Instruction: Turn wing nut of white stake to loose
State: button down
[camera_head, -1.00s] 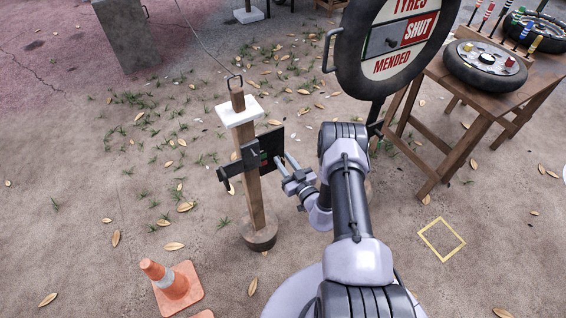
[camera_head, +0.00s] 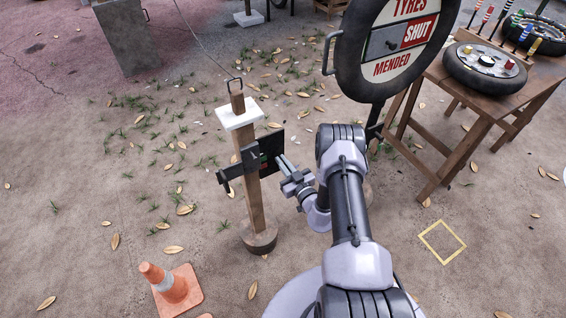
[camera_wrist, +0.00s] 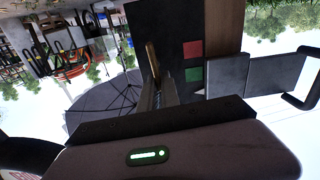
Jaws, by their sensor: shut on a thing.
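The white stake is a wooden post (camera_head: 255,195) with a white cap (camera_head: 239,113) on top, upright on a round base. A dark plate (camera_head: 276,142) with a red and a green patch is fixed to it. In the wrist view, the red patch (camera_wrist: 193,49) and green patch (camera_wrist: 194,74) sit beside a brass-coloured wing nut (camera_wrist: 152,62). My gripper (camera_head: 282,161) reaches the plate from the right. Its fingers (camera_wrist: 158,90) are shut on the wing nut, whose lower part they hide.
An orange cone (camera_head: 172,284) stands left of my base. A round tyre sign (camera_head: 390,50) and a wooden table (camera_head: 480,125) with a wheel are to the right. A wire runs from the stake's top hook (camera_head: 235,84). Open ground lies left.

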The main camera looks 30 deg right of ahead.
jog(key=n, duration=0.3)
jog(key=a+f+n+b, duration=0.1)
jog(key=n, duration=0.3)
jog(key=a+n+b, duration=0.1)
jog(key=n, duration=0.2)
jog(key=shift+f, duration=0.2)
jog(key=n, duration=0.2)
jog(key=n+b, duration=0.1)
jog(key=shift+s+a+f+n, duration=0.1)
jog(key=shift+a+f+n, duration=0.1)
jog(key=shift+f+n, duration=0.2)
jog(key=shift+f+n+b, duration=0.15)
jog(key=shift+n+b, duration=0.1)
jog(key=shift+n, duration=0.6)
jog(key=shift+f+n+b, duration=0.15)
jog(key=shift+n+b, duration=0.05)
jog(key=shift+n, duration=0.65)
jog(key=c, duration=1.6)
grip_release()
